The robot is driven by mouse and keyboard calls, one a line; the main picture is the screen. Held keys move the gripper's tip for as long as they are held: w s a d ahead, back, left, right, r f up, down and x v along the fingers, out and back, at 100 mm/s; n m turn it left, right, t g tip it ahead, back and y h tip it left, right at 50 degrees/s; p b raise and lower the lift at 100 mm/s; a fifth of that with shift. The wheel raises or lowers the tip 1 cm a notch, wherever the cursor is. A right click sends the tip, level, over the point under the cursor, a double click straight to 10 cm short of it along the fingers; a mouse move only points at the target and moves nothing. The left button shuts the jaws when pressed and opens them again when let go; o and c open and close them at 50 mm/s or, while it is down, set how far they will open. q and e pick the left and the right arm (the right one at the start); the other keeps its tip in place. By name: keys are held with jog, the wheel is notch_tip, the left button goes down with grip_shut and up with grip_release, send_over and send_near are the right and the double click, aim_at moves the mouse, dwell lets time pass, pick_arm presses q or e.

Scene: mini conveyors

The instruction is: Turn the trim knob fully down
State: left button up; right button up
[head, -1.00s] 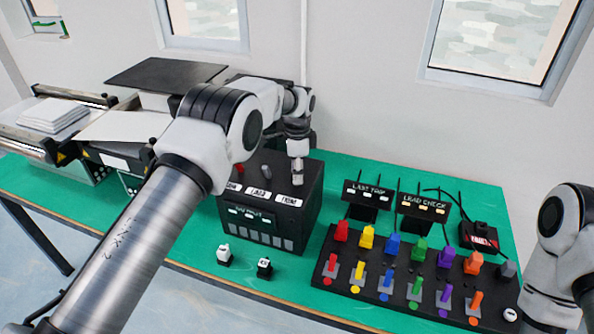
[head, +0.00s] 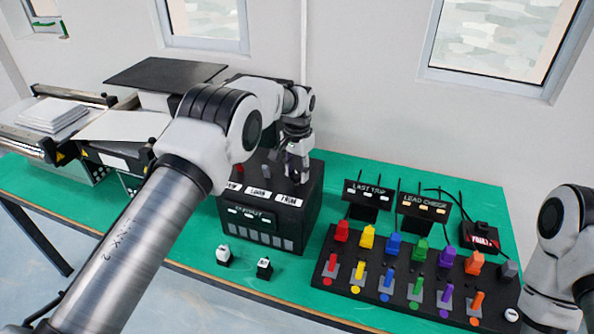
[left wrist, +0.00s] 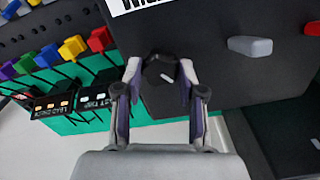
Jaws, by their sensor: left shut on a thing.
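The trim knob (left wrist: 160,70) is a small black knob with a white mark, on the top of a black control box (head: 262,215) above the label TRIM. My left gripper (head: 297,172) reaches down onto it from above. In the left wrist view my left gripper's fingers (left wrist: 158,80) stand on both sides of the knob and are shut on it. The white mark lies slanted in that view. In the head view the knob is mostly hidden by the gripper. My right gripper is out of view; only part of my right arm shows at the right edge.
A grey lever (left wrist: 250,46) and a red one (head: 239,168) stand beside the knob on the box. A panel of several coloured levers (head: 400,290) lies to the right, with the LAST TRIP (head: 368,190) and LEAD CHECK (head: 424,203) displays behind.

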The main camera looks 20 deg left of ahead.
pick_arm(q)
jog(key=n, duration=0.7)
jog(key=shift+s+f, duration=0.15)
jog(key=shift+f, duration=0.15)
jog(key=n, duration=0.7)
jog(key=shift+n, duration=0.3)
jog(key=n, duration=0.3)
jog(key=shift+n, duration=0.3)
jog(key=n, duration=0.3)
jog(key=shift+n, duration=0.3)
jog(key=n, duration=0.6)
jog(key=shift+n, duration=0.3)
